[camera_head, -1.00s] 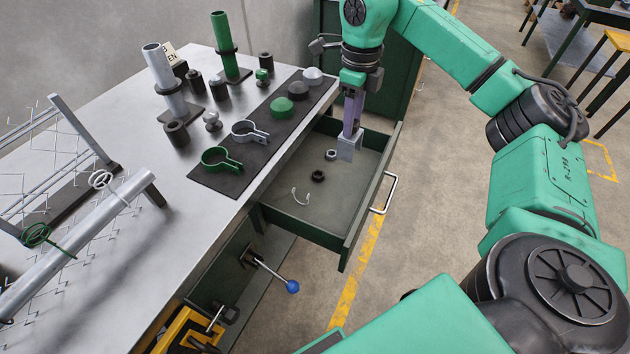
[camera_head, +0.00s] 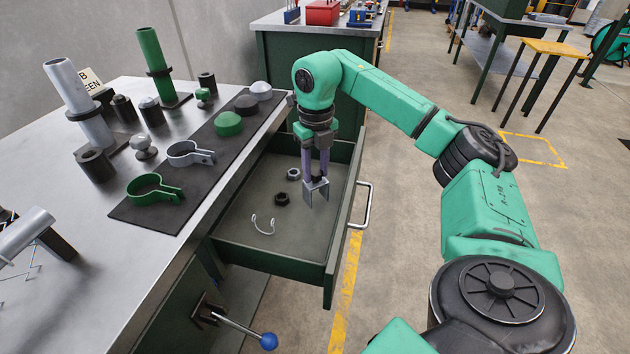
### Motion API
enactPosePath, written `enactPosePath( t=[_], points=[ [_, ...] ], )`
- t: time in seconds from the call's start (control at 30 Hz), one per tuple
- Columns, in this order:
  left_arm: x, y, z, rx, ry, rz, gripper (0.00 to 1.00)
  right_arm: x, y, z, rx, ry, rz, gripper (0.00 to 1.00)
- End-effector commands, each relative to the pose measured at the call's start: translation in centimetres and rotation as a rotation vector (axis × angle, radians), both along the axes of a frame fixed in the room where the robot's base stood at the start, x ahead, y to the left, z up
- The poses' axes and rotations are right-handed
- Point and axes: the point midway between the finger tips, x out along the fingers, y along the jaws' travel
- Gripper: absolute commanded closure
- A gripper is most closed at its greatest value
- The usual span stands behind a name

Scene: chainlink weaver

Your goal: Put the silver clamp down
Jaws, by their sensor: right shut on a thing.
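A silver clamp (camera_head: 190,153), a ring with a flat two-ear tail, lies on the dark mat (camera_head: 160,218) on the bench. A green clamp (camera_head: 152,188) of like shape lies nearer on the mat. My right gripper (camera_head: 316,190) hangs pointing down above the open drawer (camera_head: 240,225), to the right of the mat and apart from both clamps. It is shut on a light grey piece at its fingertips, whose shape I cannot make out. My left gripper is out of view.
In the drawer lie a silver nut (camera_head: 293,174), a black nut (camera_head: 282,199) and a thin silver clip (camera_head: 263,224). A grey tube (camera_head: 82,100) and a green tube (camera_head: 152,62) stand on the bench. A blue-knobbed lever (camera_head: 268,341) sticks out below the drawer.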

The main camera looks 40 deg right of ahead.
Motion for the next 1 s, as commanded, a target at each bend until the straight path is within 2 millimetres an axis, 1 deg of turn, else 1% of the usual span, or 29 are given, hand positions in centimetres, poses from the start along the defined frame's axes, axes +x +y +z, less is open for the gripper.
enactPosePath(
  t=[0.03, 0.13, 0.47, 0.5, 0.57, 0.87, 0.97, 1.0],
  points=[
    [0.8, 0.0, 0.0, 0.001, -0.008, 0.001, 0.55, -0.1, 0.0, -1.3, -0.001, 0.005, 0.0, 1.0],
    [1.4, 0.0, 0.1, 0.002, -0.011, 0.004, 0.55, 0.0, 0.0, -2.7, 0.001, 0.003, 0.0, 1.0],
    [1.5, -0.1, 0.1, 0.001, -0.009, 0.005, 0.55, 0.0, 0.0, -3.1, 0.0, 0.001, 0.001, 1.0],
    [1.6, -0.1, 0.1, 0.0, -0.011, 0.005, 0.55, 0.0, 0.0, -3.1, 0.0, 0.001, 0.001, 0.54],
    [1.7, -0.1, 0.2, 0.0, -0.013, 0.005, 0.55, 0.0, 0.0, -3.1, 0.0, 0.001, 0.001, 0.31],
    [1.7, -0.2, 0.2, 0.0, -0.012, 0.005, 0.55, 0.0, 0.0, -3.0, 0.0, 0.001, 0.001, 0.31],
    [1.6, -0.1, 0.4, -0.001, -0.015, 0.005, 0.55, 0.0, 0.0, -2.2, 0.001, 0.0, 0.001, 0.31],
    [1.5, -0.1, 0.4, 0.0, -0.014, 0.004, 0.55, 0.1, 0.1, -1.5, 0.001, -0.002, 0.001, 0.31]
  ],
)
